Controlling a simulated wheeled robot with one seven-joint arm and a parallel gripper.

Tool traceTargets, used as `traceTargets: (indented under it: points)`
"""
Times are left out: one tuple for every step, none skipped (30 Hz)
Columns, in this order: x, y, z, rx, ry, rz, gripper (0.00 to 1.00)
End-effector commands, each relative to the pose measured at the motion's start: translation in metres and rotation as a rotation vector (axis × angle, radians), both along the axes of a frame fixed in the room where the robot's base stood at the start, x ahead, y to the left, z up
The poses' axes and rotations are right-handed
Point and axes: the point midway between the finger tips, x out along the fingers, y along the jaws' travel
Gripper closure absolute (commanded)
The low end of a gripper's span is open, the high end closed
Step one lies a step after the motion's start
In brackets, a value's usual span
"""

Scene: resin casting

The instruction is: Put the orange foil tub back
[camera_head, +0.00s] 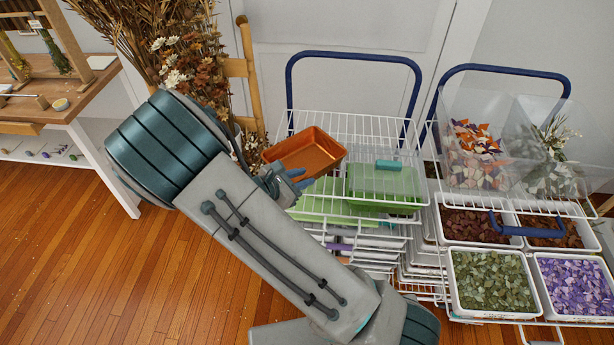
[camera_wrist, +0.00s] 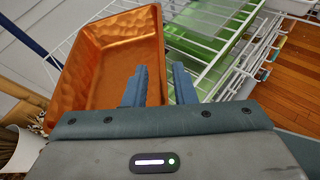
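The orange foil tub (camera_head: 306,154) is a shallow, empty, copper-coloured tray at the left of the white wire rack's top, its left corner seeming to reach past the rack's edge. In the wrist view, the tub (camera_wrist: 100,65) fills the upper left. My gripper (camera_wrist: 158,86) is at the tub's near right side, with one blue finger over the inside and the other outside its right wall. The fingers stand apart with a visible gap. Whether either touches the wall is hard to tell. In the head view my gripper (camera_head: 294,182) is partly hidden by my wrist.
The white wire rack (camera_head: 375,128) holds green tubs (camera_head: 385,184) right of the orange one. A second rack at right carries clear bins (camera_head: 480,130) and trays of green (camera_head: 492,283) and purple chips (camera_head: 575,286). Dried flowers (camera_head: 165,45) stand behind my arm. Wooden floor is clear at left.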

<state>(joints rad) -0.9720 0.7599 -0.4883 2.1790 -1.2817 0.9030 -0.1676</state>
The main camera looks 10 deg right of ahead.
Motion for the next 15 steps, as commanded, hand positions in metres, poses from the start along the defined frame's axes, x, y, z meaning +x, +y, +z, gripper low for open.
traceTargets:
  points:
    - [-0.006, 0.01, 0.003, 0.005, 0.0, 0.004, 0.76]
    - [-0.009, 0.016, 0.006, 0.005, -0.001, 0.005, 0.76]
    - [-0.013, 0.023, 0.009, 0.004, -0.001, 0.004, 0.76]
    - [-0.016, 0.029, 0.012, 0.005, -0.001, 0.005, 0.76]
    - [-0.02, 0.034, 0.014, 0.005, 0.0, 0.004, 0.76]
    - [-0.024, 0.041, 0.017, 0.004, 0.0, 0.004, 0.76]
    - [-0.027, 0.046, 0.02, 0.003, -0.001, 0.003, 0.76]
    - [-0.03, 0.051, 0.022, 0.004, -0.001, 0.004, 0.76]
    - [-0.033, 0.056, 0.025, 0.003, 0.0, 0.003, 0.76]
    - [-0.036, 0.06, 0.027, 0.004, 0.001, 0.003, 0.76]
    - [-0.038, 0.063, 0.029, 0.003, 0.001, 0.002, 0.76]
    - [-0.041, 0.068, 0.031, 0.003, 0.0, 0.001, 0.76]
    - [-0.042, 0.07, 0.032, 0.003, 0.001, 0.001, 0.76]
    - [-0.044, 0.072, 0.033, 0.001, 0.0, 0.001, 0.76]
    - [-0.046, 0.075, 0.035, 0.0, 0.001, 0.001, 0.76]
